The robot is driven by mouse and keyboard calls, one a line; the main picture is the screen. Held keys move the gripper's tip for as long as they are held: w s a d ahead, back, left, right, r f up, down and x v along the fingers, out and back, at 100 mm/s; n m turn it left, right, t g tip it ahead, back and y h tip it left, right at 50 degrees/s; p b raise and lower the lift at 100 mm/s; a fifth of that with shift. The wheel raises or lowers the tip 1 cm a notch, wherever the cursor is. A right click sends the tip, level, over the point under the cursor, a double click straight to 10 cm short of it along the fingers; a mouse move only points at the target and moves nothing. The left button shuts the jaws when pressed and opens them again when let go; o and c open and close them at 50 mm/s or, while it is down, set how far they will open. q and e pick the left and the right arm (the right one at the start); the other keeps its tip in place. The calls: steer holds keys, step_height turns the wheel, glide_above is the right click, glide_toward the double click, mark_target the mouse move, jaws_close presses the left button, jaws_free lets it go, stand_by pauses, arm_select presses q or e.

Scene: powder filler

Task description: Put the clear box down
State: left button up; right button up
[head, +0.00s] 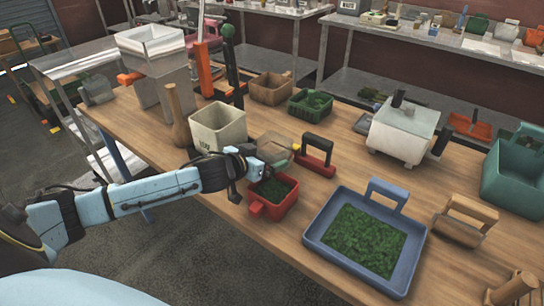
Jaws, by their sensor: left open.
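The clear box (277,148) is a see-through, brownish-tinted container near the middle of the wooden table. It stands just behind my left gripper, between the cream bin and the red-handled tool, and looks upright. My left gripper (250,180) is open at the near side of the clear box, its dark fingers partly covering the box's lower front. Whether a finger touches the box cannot be told. My right gripper is not in view.
A blue tray (328,252) fills the front right. Bare tabletop (345,177) shows beyond the tray.

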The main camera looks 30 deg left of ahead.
arm_select(q)
steer(key=shift+w+f, duration=0.15)
steer(key=shift+w, duration=0.15)
steer(key=c, duration=1)
steer(key=shift+c, duration=0.2)
